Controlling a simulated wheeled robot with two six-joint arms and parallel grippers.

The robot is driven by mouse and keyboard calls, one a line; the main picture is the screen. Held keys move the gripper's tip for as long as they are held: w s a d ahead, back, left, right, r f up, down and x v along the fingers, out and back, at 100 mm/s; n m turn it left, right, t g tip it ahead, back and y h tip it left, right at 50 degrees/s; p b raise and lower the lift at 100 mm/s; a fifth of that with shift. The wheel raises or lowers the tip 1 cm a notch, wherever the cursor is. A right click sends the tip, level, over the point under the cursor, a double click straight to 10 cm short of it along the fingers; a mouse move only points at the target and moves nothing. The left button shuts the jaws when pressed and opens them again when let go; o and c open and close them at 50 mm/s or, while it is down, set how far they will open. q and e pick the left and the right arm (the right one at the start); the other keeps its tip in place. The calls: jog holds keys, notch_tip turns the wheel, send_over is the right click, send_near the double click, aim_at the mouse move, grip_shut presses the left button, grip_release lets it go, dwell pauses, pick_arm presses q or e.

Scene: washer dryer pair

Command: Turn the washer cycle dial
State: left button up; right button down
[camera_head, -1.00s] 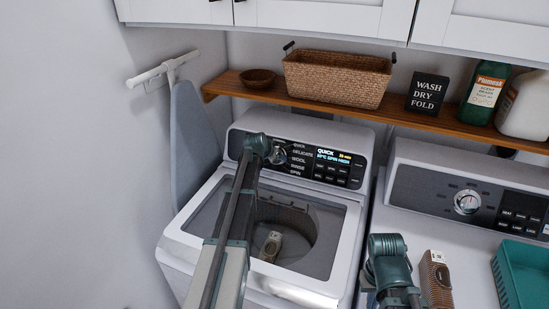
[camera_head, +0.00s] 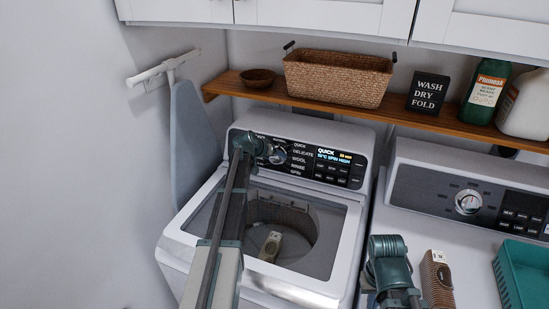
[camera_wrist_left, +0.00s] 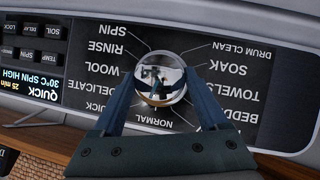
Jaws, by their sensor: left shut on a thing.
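The washer cycle dial (camera_head: 277,154) is a round, shiny silver knob on the washer's dark control panel. It fills the middle of the left wrist view (camera_wrist_left: 160,78), ringed by cycle names that appear upside down. My left gripper (camera_wrist_left: 161,82) is shut on the dial, with one finger on each side. In the head view, my left gripper (camera_head: 264,149) reaches the dial from the left, partly hidden by its own wrist. The display (camera_head: 334,157) reads QUICK. My right arm's teal end (camera_head: 387,248) is in front of the dryer; its fingers cannot be made out.
The dryer (camera_head: 440,205) stands to the right, with a brown box (camera_head: 437,281) and teal basket (camera_head: 524,277) on top. A wooden shelf (camera_head: 325,104) runs above both machines.

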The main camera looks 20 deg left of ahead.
pick_arm(q)
jog(key=shift+f+n+h+b, duration=0.1)
jog(key=shift+n+h+b, duration=0.3)
jog(key=shift+n+h, duration=0.25)
pick_arm(e)
jog(key=shift+f, duration=0.5)
pick_arm(q)
jog(key=o, duration=1.3)
jog(key=shift+c, duration=0.2)
jog(key=shift+a, duration=0.1)
jog(key=p+v, duration=0.8)
jog(key=v, duration=0.6)
jog(key=shift+s+f+p, duration=0.15)
jog(key=shift+f+p, duration=0.05)
jog(key=shift+p, duration=0.2)
pick_arm(e)
notch_tip(320, 180, up, 9)
jog(key=shift+f, duration=0.15)
